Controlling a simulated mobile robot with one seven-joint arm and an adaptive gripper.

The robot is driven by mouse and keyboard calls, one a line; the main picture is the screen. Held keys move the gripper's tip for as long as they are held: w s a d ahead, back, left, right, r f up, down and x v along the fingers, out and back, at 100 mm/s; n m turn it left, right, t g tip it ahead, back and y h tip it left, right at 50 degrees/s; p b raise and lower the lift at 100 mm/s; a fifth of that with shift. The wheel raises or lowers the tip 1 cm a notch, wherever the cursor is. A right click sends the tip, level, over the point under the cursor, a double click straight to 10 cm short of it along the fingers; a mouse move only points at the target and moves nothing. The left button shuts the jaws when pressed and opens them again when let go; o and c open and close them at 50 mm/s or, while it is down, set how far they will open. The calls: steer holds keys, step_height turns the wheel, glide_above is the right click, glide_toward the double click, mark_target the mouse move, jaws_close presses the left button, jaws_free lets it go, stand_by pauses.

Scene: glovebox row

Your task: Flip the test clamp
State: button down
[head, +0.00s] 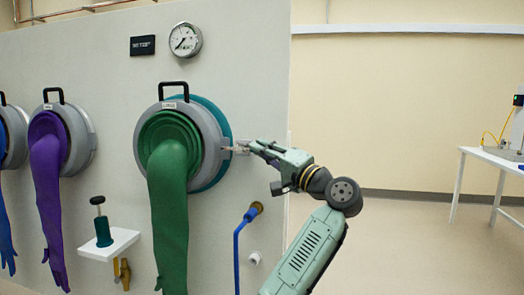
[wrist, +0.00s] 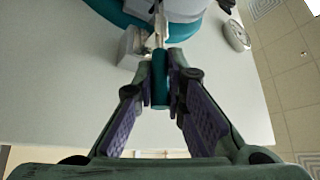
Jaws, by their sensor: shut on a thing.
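The test clamp (head: 238,149) sits at the right edge of the grey ring on the green glove port; it is small in the head view. In the wrist view its teal handle (wrist: 160,85) stands between my fingers, with a metal lever (wrist: 159,28) running up from it toward the ring and a pale bracket (wrist: 132,44) to the left. My gripper (head: 252,147) reaches in from the right. In the wrist view my gripper (wrist: 166,72) is shut on the teal handle, a finger on each side. The clamp's far end is partly hidden.
The green glove (head: 170,220) hangs from its port left of my gripper. A round gauge (head: 185,39) is above. A small shelf (head: 108,243) with a teal-based item and a blue hose (head: 238,255) are below. Open floor lies right; a white table (head: 495,157) stands farther off.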

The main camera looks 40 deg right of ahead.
stand_by(0.4)
steer(key=c, duration=1.6)
jaws_free()
steer(key=shift+c, duration=0.2)
steer(key=shift+w, duration=0.1)
steer(key=v, duration=1.2)
steer(key=shift+d, duration=0.1)
